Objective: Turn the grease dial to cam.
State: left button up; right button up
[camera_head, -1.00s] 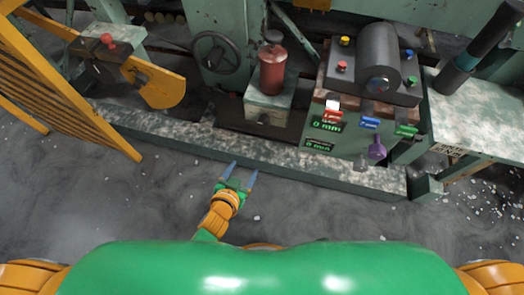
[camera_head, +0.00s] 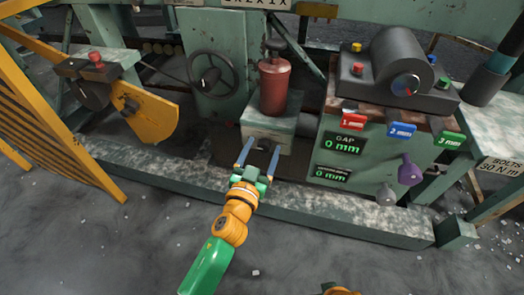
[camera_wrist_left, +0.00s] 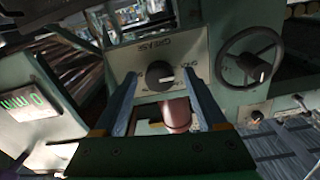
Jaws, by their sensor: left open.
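The grease dial (camera_wrist_left: 158,74) is a round black knob on a pale plate marked GREASE in the left wrist view. A light pointer mark shows on it; I cannot read clearly which label it points to. In the head view the plate is the front of a small box (camera_head: 281,124) below a red canister (camera_head: 274,88), and the dial is hard to make out there. My left gripper (camera_head: 264,143) is open, its two blue fingers pointing at the box front. In the left wrist view the fingers (camera_wrist_left: 160,95) stand either side of the dial, apparently clear of it.
A black handwheel (camera_head: 211,75) is left of the box. A green panel (camera_head: 340,160) with GAP displays, coloured tags and a purple knob (camera_head: 409,172) is at right. A stone-topped rail (camera_head: 330,207) runs in front. Yellow guards stand at left.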

pick_arm(q)
grip_shut()
jog(key=m, duration=0.4)
jog(key=shift+m+p, duration=0.35)
jog(key=shift+m, duration=0.05)
jog(key=m, duration=0.4)
jog(key=shift+f+m, duration=0.1)
jog(key=shift+m, duration=1.2)
pick_arm(e)
jog(key=shift+s+d+f, duration=0.2)
jog(key=shift+s+f, duration=0.55)
jog(key=shift+f, duration=0.25)
jog(key=shift+s, duration=0.1)
pick_arm(q)
grip_release()
pick_arm(e)
jog(key=shift+s+f, duration=0.1)
jog(key=shift+s, duration=0.1)
